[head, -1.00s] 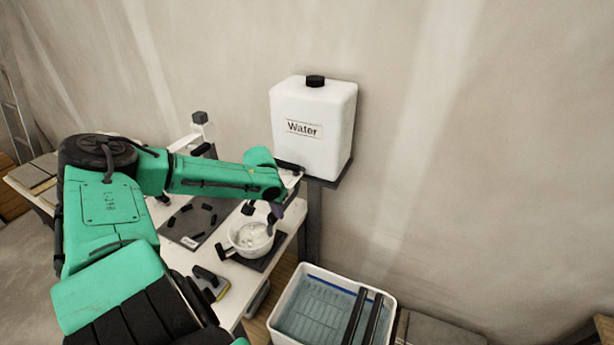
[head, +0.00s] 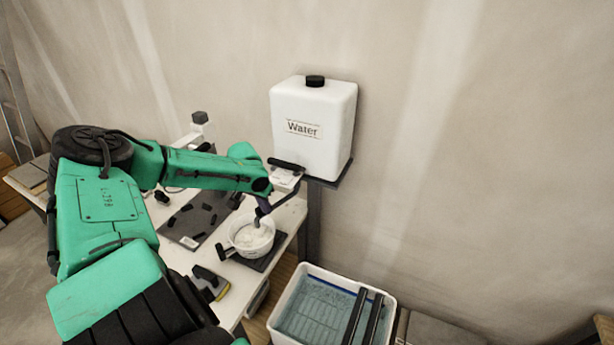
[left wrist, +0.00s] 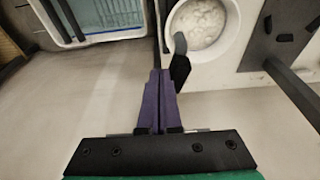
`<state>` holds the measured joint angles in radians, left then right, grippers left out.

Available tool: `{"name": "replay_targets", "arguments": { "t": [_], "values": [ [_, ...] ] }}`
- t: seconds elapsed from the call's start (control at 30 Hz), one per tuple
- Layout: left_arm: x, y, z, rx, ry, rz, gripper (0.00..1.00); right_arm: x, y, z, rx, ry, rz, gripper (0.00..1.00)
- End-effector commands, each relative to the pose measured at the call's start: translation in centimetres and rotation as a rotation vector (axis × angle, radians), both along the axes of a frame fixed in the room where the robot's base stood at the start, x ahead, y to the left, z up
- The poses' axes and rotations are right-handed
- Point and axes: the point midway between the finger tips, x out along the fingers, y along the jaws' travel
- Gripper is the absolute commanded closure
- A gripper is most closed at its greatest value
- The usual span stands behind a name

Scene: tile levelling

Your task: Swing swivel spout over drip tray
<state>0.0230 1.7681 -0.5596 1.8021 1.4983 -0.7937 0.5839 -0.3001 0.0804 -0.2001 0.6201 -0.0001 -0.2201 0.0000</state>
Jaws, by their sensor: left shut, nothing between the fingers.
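My left gripper (head: 263,207) hangs over the right rim of a white bowl. Its purple fingers (left wrist: 160,100) are shut with nothing between them. A dark, grey-tipped piece (left wrist: 180,67) lies against or just beside the right finger in the left wrist view and reaches over the bowl's edge. It may be the swivel spout; I cannot tell whether it touches the finger. The white water container (head: 312,125) stands on a dark bracket. I cannot pick out the drip tray for certain; a dark mat (head: 268,263) lies under the bowl. My right gripper is out of view.
The white bowl (left wrist: 166,33) holds pale material. A white tub (head: 282,335) with a blue-grey grid and two dark bars stands at the lower right.

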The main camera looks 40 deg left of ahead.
Motion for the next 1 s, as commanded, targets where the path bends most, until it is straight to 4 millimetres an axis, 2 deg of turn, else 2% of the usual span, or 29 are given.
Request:
{"name": "replay_targets", "arguments": {
  "t": [0.17, 0.57, 1.0],
  "values": [
    [0.0, 0.5, 0.0, 0.000, -0.001, 0.001, 1.00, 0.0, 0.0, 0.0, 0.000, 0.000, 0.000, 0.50],
    [-0.1, 4.0, 0.0, 0.000, -0.001, 0.001, 1.00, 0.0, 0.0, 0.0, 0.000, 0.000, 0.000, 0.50],
    [0.1, 4.8, -0.1, 0.001, -0.003, 0.001, 1.00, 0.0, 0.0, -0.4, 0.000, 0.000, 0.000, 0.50]
  ]
}}
